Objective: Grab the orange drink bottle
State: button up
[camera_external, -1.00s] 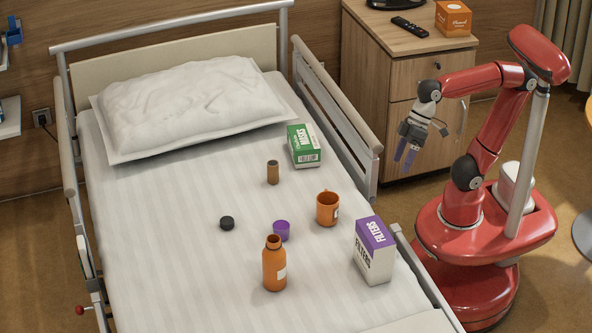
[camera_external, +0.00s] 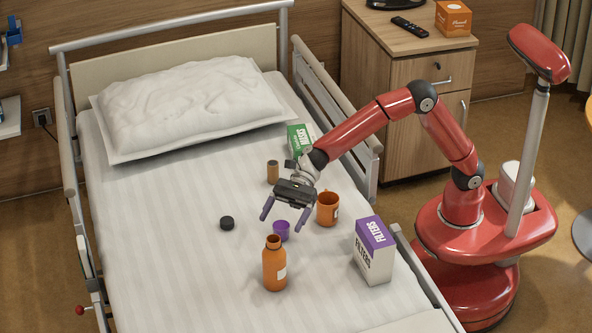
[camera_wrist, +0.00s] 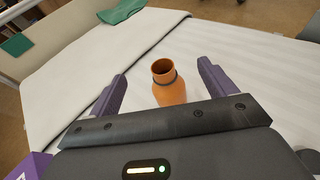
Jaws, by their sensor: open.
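The orange drink bottle (camera_external: 274,264) stands upright on the bed, with an open mouth, a dark ring at its neck and a pale label. In the wrist view the bottle (camera_wrist: 168,88) shows between the two purple fingers, beyond the gripper's front edge. My gripper (camera_external: 284,222) is open and empty. In the external view it hangs above the bed, behind and above the bottle, with its fingers pointing down toward the front. It is apart from the bottle.
A purple cup (camera_external: 282,231) sits just behind the bottle, below my gripper. An orange mug (camera_external: 328,209) and a filters box (camera_external: 374,252) stand to the right. A black lid-like disc (camera_external: 227,223), a brown cylinder (camera_external: 272,172) and a green masks box (camera_external: 298,138) lie around. The bed's left side is clear.

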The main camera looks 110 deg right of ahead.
send_near(269, 266)
jog(key=f, duration=0.1)
jog(key=p+x, duration=0.1)
jog(key=x, duration=0.7)
jog(key=shift+w+a+r, duration=0.1)
jog(key=shift+w+a, duration=0.1)
jog(key=shift+w, duration=0.05)
jog(key=c, duration=1.1)
jog(key=shift+c, duration=0.6)
jog(key=shift+r, duration=0.15)
